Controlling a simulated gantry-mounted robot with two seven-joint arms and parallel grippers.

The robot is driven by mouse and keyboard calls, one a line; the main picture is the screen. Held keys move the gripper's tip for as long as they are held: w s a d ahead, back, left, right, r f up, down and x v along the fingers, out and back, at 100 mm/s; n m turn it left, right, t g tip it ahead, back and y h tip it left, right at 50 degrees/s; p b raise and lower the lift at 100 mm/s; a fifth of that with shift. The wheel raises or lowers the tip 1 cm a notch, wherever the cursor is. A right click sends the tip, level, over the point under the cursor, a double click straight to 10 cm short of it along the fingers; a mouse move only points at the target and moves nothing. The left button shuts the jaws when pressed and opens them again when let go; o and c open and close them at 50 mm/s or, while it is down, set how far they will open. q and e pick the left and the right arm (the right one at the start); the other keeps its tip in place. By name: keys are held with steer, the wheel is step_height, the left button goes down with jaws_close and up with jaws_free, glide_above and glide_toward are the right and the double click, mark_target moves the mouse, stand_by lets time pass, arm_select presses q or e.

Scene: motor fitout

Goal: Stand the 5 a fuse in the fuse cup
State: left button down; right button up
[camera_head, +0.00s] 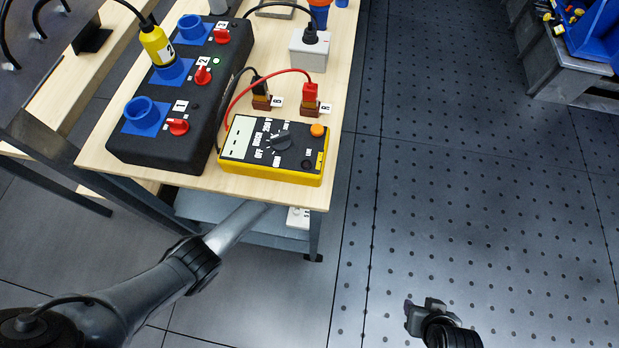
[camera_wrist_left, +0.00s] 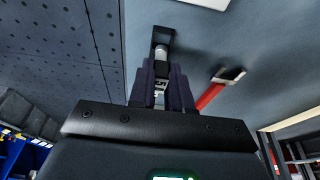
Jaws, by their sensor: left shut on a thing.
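My left gripper (camera_wrist_left: 160,88) is shut on a small pale, metal-ended cylinder (camera_wrist_left: 160,52), which appears to be the fuse; its rating cannot be read. The cylinder's far end is at a dark square holder (camera_wrist_left: 163,34), which may be the fuse cup. I cannot tell whether the cylinder is inside it or only in front of it. In the head view my left forearm reaches under the tabletop, which hides the left gripper. My right gripper (camera_head: 425,308) is over the floor, away from the bench, holding nothing visible.
A red-handled object (camera_wrist_left: 212,95) lies right of the left gripper on the grey surface. The lower shelf (camera_head: 250,225) sits under the wooden tabletop (camera_head: 343,125). A yellow multimeter (camera_head: 275,148) and a black socket box (camera_head: 190,110) stand above.

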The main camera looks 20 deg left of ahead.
arm_select(q)
steer(key=shift+p, duration=0.8)
stand_by(1.2)
steer(key=shift+f+b, duration=0.85)
steer(key=shift+f, duration=0.6)
steer(key=c, duration=1)
jaws_free()
steer(key=p+v, duration=0.6)
steer(key=v, duration=0.4)
steer(key=shift+r, duration=0.4)
steer(key=shift+s, duration=0.1)
